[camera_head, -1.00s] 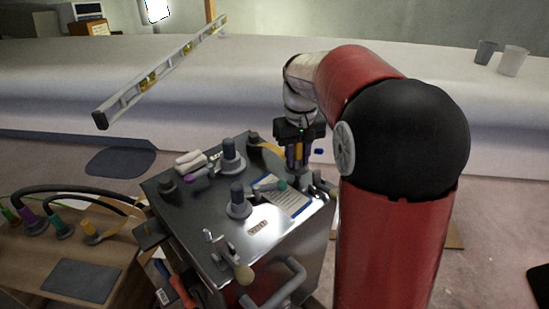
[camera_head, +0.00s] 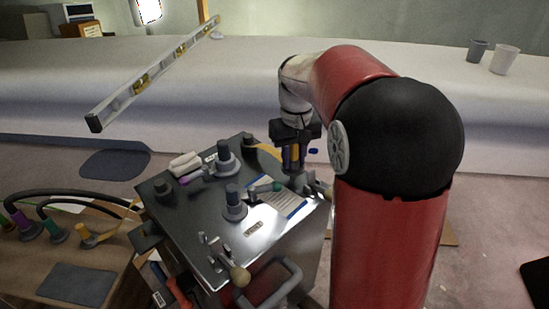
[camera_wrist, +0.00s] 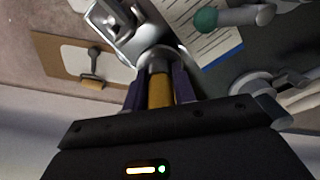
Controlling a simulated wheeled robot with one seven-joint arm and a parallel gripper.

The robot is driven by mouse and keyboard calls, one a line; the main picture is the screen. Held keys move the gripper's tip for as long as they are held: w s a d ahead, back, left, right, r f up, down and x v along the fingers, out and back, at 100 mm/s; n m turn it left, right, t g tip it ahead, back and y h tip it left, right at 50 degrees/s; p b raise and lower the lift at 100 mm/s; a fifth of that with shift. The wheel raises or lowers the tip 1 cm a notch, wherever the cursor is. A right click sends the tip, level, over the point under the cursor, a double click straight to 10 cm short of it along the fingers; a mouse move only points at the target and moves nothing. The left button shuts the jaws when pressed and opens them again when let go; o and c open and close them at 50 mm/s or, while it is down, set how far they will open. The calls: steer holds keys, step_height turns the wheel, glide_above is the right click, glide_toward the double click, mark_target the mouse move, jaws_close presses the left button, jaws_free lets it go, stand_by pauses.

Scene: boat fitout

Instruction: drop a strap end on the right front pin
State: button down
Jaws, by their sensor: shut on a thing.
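My gripper (camera_head: 293,168) hangs at the far right corner of the metal cart top (camera_head: 190,215). Its dark fingers are shut on a yellow strap end (camera_wrist: 160,92), seen between them in the wrist view. A yellow strap piece (camera_head: 268,151) also shows between a dark-capped corner post (camera_head: 248,141) and my gripper. In the wrist view, a shiny round metal part (camera_wrist: 155,57) lies right at the fingertips, beside a chrome bracket (camera_wrist: 112,18). Whether it is the right front pin, and whether the strap touches it, I cannot tell. The fingers partly hide that corner.
Grey capped posts (camera_head: 223,158), a rolled white cloth (camera_head: 185,164), a green-tipped tool (camera_head: 276,187) and a printed sheet (camera_head: 287,204) are on the cart top. A side table with looped black hoses (camera_head: 60,194) stands left. A spirit level (camera_head: 150,80) shows behind.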

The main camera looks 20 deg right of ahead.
steer(key=shift+f, duration=0.15)
steer(key=shift+d+f+b, duration=0.1)
steer(key=shift+f+b, duration=0.3)
steer(key=shift+f, duration=0.05)
steer(key=shift+f, duration=0.4)
stand_by(0.5)
steer(key=shift+f+b, duration=0.3)
steer(key=c, duration=0.5)
jaws_free()
